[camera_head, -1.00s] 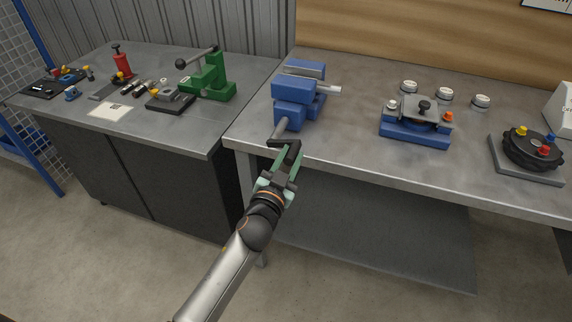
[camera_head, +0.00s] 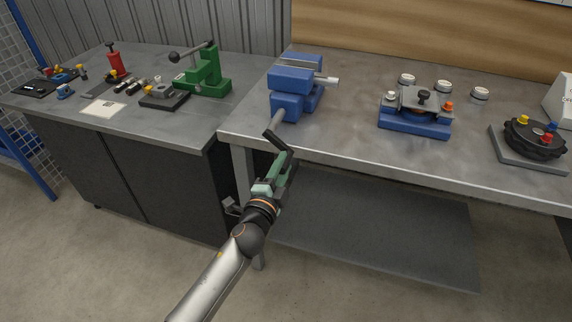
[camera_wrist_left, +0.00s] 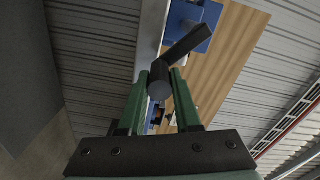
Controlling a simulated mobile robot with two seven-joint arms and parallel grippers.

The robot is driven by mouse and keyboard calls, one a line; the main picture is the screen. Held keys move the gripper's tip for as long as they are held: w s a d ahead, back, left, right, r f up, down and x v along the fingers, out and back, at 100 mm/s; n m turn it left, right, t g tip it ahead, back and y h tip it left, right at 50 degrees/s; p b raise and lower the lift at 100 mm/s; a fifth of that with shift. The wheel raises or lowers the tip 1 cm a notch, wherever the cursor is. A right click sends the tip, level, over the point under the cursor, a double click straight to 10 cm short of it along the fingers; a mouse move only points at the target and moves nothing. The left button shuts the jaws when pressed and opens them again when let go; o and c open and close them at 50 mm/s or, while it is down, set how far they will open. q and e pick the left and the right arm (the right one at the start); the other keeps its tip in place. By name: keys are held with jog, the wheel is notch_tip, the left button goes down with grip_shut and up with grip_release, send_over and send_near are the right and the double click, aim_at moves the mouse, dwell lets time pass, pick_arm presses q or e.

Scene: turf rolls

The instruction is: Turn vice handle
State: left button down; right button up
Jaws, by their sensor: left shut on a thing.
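The blue vice (camera_head: 290,106) stands at the left front corner of the right workbench. In the left wrist view the fingertips (camera_wrist_left: 160,75) lie on both sides of the grip. My right gripper is in neither view.
The right workbench (camera_head: 360,155) also holds a blue fixture (camera_head: 415,122), several white round parts and a black round fixture (camera_head: 534,140). The left bench carries a green press (camera_head: 206,77) and small tools. The floor before the benches is clear.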

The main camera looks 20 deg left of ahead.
pick_arm(q)
jog(key=a+m, duration=0.1)
jog(key=m, duration=0.1)
jog(key=a+f+m, duration=0.1)
jog(key=m, duration=0.1)
jog(key=a+f+m, duration=0.1)
jog(key=m, duration=0.1)
jog(key=shift+w+a+f+b, duration=0.1)
jog(key=shift+a+f+b, duration=0.05)
jog(key=shift+b, duration=0.25)
dwell(0.3)
jog(key=c, duration=0.6)
grip_release()
